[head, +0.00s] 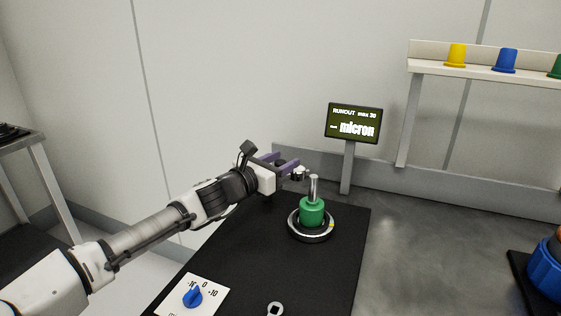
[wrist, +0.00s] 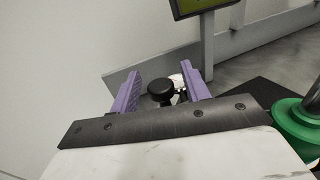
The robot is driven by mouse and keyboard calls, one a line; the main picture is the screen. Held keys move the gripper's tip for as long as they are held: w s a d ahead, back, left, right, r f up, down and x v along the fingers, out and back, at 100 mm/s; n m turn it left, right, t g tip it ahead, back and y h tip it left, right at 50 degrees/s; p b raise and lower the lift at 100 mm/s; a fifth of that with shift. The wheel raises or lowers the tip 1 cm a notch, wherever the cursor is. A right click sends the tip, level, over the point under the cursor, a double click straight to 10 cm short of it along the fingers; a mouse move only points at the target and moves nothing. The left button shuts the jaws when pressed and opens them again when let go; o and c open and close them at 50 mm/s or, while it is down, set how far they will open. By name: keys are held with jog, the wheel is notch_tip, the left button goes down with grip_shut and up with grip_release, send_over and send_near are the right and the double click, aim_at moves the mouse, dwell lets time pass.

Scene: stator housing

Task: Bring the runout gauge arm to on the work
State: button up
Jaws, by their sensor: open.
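The work is a green part (head: 312,212) with an upright metal shaft, seated in a dark round ring on the black mat. Its green edge also shows at the right of the wrist view (wrist: 300,125). My gripper (head: 281,163) is open, left of and behind the work, with its purple fingers pointing toward the back. In the wrist view a black round knob (wrist: 161,88), seemingly on the runout gauge arm, appears between the open fingers (wrist: 162,80). My gripper hides most of the gauge arm; contact cannot be told.
The readout (head: 354,123) behind shows "RUNOUT max 30" and dashes before "micron". A shelf (head: 470,69) with coloured cups is at right. The grey bench right of the mat is mostly clear.

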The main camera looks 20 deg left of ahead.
grip_shut()
